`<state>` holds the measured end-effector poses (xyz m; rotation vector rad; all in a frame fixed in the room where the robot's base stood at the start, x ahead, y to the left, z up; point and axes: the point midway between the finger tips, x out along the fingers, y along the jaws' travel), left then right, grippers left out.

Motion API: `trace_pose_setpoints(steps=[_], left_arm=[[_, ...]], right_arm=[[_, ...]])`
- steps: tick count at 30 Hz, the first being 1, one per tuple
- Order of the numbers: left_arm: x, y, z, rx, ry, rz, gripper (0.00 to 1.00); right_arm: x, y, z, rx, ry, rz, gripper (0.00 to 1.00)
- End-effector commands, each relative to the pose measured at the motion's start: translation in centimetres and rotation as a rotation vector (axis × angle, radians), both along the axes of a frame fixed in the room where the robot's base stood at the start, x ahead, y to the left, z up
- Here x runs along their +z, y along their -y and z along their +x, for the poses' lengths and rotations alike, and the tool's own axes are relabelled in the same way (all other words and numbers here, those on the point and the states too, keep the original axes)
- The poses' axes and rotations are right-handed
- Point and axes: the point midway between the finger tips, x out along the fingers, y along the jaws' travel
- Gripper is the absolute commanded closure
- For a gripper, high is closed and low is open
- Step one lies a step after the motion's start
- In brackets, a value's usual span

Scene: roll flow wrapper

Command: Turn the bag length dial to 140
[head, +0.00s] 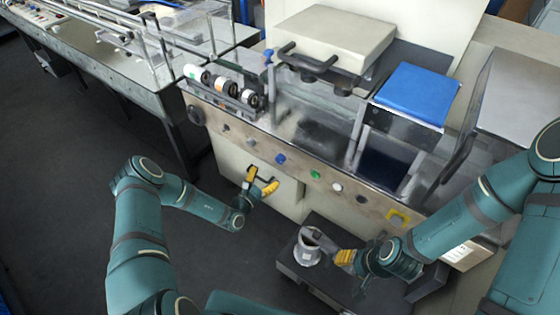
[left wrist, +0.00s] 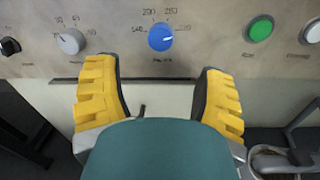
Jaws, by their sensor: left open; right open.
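The blue dial (head: 280,159) sits on the front panel of the wrapper. In the left wrist view the blue dial (left wrist: 161,37) has a light pointer mark toward the right, with printed numbers around its upper side. A number that looks like 140 is at its left; the small print is hard to read. My left gripper (head: 260,180) is open and empty, below and in front of the panel. Its yellow fingers (left wrist: 155,75) are spread below the dial, apart from it. My right gripper (head: 338,254) is open, beside a pale cylindrical part (head: 308,246).
A grey dial (left wrist: 71,41) and a black knob (left wrist: 10,46) are left of the blue dial. A green button (left wrist: 261,28) and a white one (left wrist: 313,31) are to its right. A dark stand (head: 318,275) is low at the front. Open floor lies left.

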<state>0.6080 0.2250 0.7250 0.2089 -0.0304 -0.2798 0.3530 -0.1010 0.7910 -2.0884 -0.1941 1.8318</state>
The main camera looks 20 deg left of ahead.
Motion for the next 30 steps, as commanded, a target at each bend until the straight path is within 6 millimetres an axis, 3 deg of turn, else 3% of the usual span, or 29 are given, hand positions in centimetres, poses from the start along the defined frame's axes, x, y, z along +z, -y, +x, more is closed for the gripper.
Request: trace_pose_setpoints(steps=[3, 12, 18, 28, 30], left_arm=[[-0.1, 0.8, 2.4, -0.003, 0.004, 0.001, 0.3], [-0.1, 2.2, 7.2, -0.003, 0.002, 0.001, 0.3], [0.0, 2.6, 8.6, -0.003, -0.001, 0.0, 0.3], [0.0, 2.7, 8.8, -0.003, -0.001, -0.001, 0.29], [0.0, 2.7, 8.8, -0.003, -0.001, -0.001, 0.53]], right_arm=[[-0.5, 0.0, -0.1, 0.002, -0.002, 0.0, 0.53], [-1.4, -0.1, -0.4, 0.008, -0.01, 0.002, 0.53], [-1.7, -0.1, -0.5, 0.01, -0.012, 0.003, 0.53], [-1.7, -0.1, -0.5, 0.01, -0.012, 0.003, 0.53], [-1.7, -0.1, -0.5, 0.01, -0.012, 0.003, 0.53]])
